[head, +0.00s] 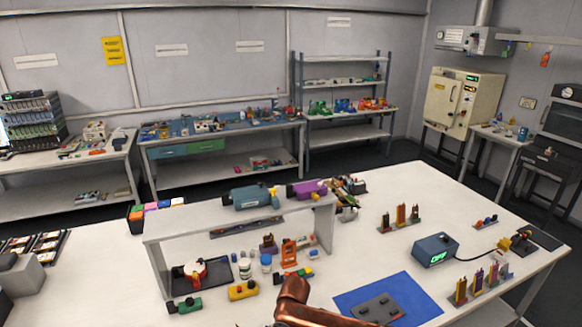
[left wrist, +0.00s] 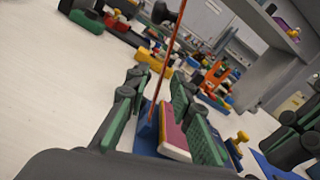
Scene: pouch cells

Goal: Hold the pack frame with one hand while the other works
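A dark grey flat piece with holes, which looks like the pack frame (head: 376,308), lies on a blue mat (head: 350,298) at the front of the bench. In the left wrist view, the green-padded fingers of my left gripper (left wrist: 160,130) stand apart. A magenta and white slab (left wrist: 176,128) and a blue piece (left wrist: 147,128) show between them, the slab close to the right-hand finger. I cannot tell whether it is touched. A dark, green-edged shape at the right edge looks like my right gripper (left wrist: 298,135); its fingertips are unclear. In the head view only a copper-coloured arm link of mine shows.
A white shelf (head: 235,215) stands on the bench, with bottles and small tools under it. A blue-grey box with a green display (head: 435,250) and a rack of coloured upright pieces (head: 483,281) stand to the right.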

